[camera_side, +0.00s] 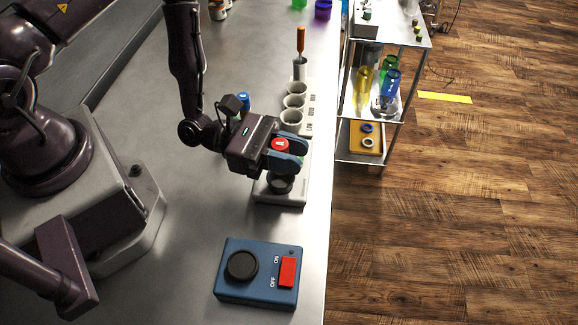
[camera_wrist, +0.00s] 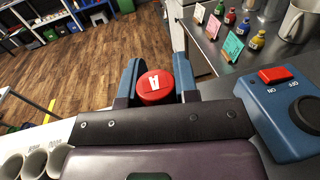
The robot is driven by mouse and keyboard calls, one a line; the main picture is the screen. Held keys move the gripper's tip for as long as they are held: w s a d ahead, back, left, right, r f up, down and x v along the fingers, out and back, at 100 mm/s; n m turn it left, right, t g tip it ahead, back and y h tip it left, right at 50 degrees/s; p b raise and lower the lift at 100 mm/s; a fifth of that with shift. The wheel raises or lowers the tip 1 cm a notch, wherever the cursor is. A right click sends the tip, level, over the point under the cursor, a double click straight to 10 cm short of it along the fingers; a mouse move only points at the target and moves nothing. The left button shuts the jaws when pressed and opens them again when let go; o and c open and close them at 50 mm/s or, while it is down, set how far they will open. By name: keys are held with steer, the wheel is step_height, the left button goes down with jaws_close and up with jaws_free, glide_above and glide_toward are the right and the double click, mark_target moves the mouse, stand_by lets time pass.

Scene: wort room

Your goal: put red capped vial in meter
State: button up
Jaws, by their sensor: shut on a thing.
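My gripper (camera_side: 288,152) is shut on the red capped vial (camera_side: 280,144), with its blue fingers on either side. In the wrist view the red cap (camera_wrist: 154,87), with a white mark on top, sits between the fingers (camera_wrist: 157,72). The vial's body is hidden by the gripper. In the side view a dark round part (camera_side: 281,184) of the pale rack's near end shows just below the gripper. I cannot tell whether the vial touches it. A blue box (camera_side: 257,290), likely the meter, stands nearer the camera, with a black round part and a red ON/OFF switch.
Several pale cups (camera_side: 293,101) stand in a row behind my gripper, with an orange-handled tool (camera_side: 300,42) beyond. A blue-capped item (camera_side: 243,99) is left of them. The bench's right edge is close. A wheeled-looking shelf (camera_side: 360,150) stands beyond it.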

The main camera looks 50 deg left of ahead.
mark_target(290, 182)
steer(key=shift+f, duration=1.75)
